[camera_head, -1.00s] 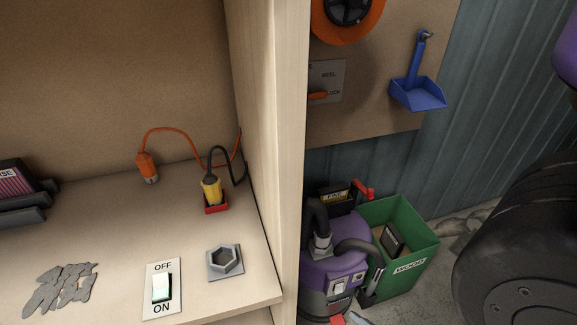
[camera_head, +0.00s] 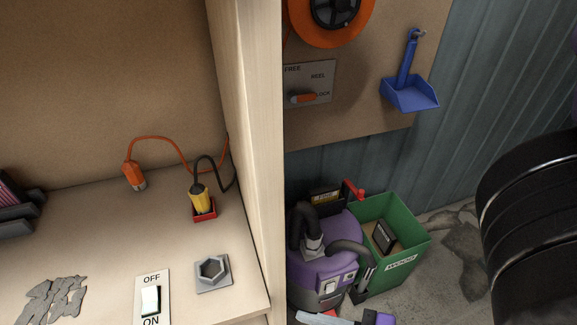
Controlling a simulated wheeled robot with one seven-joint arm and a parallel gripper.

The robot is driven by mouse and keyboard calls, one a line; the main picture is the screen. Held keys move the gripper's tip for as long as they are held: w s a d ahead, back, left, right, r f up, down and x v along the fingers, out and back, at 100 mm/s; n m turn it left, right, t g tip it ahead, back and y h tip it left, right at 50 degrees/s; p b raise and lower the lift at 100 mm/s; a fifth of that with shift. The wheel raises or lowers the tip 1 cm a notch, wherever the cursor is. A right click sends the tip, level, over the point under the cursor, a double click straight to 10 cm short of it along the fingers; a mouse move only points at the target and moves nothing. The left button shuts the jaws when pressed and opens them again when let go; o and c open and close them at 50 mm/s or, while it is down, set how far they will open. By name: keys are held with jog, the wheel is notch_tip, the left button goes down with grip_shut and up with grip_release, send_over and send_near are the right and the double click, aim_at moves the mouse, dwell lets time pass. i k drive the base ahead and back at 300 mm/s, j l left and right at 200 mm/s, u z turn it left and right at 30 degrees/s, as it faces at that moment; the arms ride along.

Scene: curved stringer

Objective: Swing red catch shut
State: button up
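The red catch (camera_head: 355,190) is a small lever at the upper right of a purple and grey vacuum (camera_head: 325,260). It sticks out to the right beside a black block with a yellowish label (camera_head: 327,198) at the vacuum's back. The catch appears to stand away from the block, but it is too small to tell exactly how it is hinged. My gripper is not in view, so its state and its distance from the catch are hidden.
A green bin (camera_head: 400,275) stands right of the vacuum, close to the catch. A wooden upright (camera_head: 257,150) separates the vacuum from the workbench (camera_head: 100,250). A blue dustpan (camera_head: 409,90) hangs above. A large black rounded part, probably mine, fills the right edge.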

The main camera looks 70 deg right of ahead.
aim_at(359, 194)
jog(key=j+z, duration=0.1)
jog(key=z, duration=0.3)
jog(key=j+z, duration=0.1)
jog(key=z, duration=0.35)
jog(key=k+z, duration=0.1)
jog(key=z, duration=0.3)
jog(key=k+j+z, duration=0.1)
jog(key=z, duration=0.3)
jog(key=i+l, duration=0.15)
jog(key=i, duration=0.15)
jog(key=k+l, duration=0.15)
jog(key=k+z, duration=0.05)
jog(key=k, duration=0.05)
